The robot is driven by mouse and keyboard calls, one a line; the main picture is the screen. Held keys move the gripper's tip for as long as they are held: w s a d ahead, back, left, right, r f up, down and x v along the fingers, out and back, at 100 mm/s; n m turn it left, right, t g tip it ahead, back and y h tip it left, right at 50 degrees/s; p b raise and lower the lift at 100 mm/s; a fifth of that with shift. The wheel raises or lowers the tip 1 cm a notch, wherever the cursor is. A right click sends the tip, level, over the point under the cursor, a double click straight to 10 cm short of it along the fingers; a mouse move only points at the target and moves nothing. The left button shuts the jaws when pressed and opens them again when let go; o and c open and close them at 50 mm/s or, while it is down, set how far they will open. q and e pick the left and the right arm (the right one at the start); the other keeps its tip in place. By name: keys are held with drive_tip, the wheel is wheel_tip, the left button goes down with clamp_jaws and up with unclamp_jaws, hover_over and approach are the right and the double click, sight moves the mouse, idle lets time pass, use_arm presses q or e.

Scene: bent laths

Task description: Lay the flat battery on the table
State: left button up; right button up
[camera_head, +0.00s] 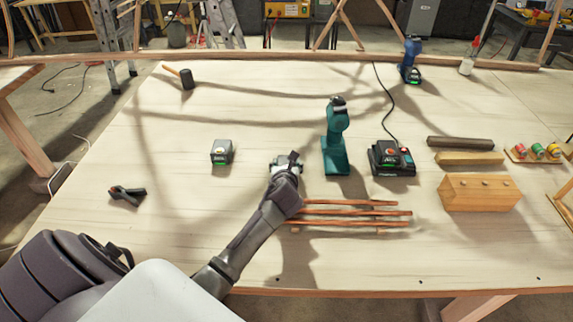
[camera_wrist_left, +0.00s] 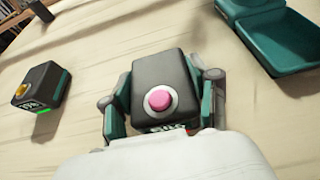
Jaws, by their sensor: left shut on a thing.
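My left gripper (camera_head: 287,162) is over the middle of the table (camera_head: 250,112), left of the teal drill. In the left wrist view its fingers (camera_wrist_left: 164,105) are shut on a black and teal battery (camera_wrist_left: 155,72) with a round pink-red button or light on top. In the head view the gripper mostly hides this battery, and I cannot tell whether it touches the table. A second battery (camera_head: 221,151) stands on the table to the left; it also shows in the left wrist view (camera_wrist_left: 40,88), with a green light. My right gripper is out of view.
The teal drill (camera_head: 336,140) stands close to the gripper's right. A black charger (camera_head: 391,160) with a cord is beyond it. Thin laths (camera_head: 350,213) lie in front. A clamp (camera_head: 127,195) and a mallet (camera_head: 186,78) lie left; the table between them is mostly clear.

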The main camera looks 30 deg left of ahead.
use_arm(q)
drive_tip(key=o, duration=1.5)
drive_tip(key=shift+f, duration=0.1)
drive_tip(key=shift+c, duration=0.2)
drive_tip(key=shift+d+r, duration=0.1)
drive_tip(key=shift+r, duration=0.1)
drive_tip(key=v, duration=1.2)
